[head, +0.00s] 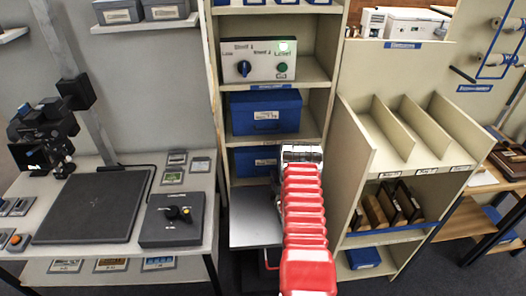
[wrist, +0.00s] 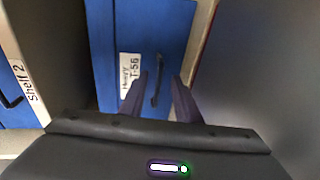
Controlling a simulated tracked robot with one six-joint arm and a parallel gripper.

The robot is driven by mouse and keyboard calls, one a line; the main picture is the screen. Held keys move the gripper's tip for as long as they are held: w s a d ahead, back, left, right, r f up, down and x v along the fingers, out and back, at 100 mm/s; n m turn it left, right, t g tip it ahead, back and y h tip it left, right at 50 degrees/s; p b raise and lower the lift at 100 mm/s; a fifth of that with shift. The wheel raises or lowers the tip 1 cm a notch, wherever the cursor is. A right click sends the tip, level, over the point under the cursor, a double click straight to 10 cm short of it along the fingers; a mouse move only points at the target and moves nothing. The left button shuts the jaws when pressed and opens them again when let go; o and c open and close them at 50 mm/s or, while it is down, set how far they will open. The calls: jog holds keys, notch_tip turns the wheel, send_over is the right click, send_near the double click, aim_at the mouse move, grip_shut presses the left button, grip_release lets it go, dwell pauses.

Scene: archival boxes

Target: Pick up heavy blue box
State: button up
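The blue box with a white label reading "Heavy" and "T-56" (wrist: 175,30) fills the middle of the wrist view and has a dark handle on its front. My gripper (wrist: 160,78) is open, its two dark fingers pointing at the box, one on each side of the handle as seen here. I cannot tell whether they touch it. In the head view, a blue box (head: 241,161) on the lower shelf is partly hidden behind my red arm, and the arm's end (head: 302,153) is in front of that shelf. The fingers cannot be made out there.
Another blue box (head: 265,110) stands one shelf higher, below a control panel (head: 258,62). The wrist view shows a "Shelf 2" edge (wrist: 28,80). A slotted cream rack (head: 357,145) stands close at right. A grey platform (head: 255,230) lies below, left of my arm.

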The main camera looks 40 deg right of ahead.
jog(key=shift+w+d+f, duration=0.15)
jog(key=shift+w+d, duration=0.2)
jog(key=shift+w, duration=0.25)
jog(key=shift+c, duration=0.2)
grip_shut()
dwell(1.1)
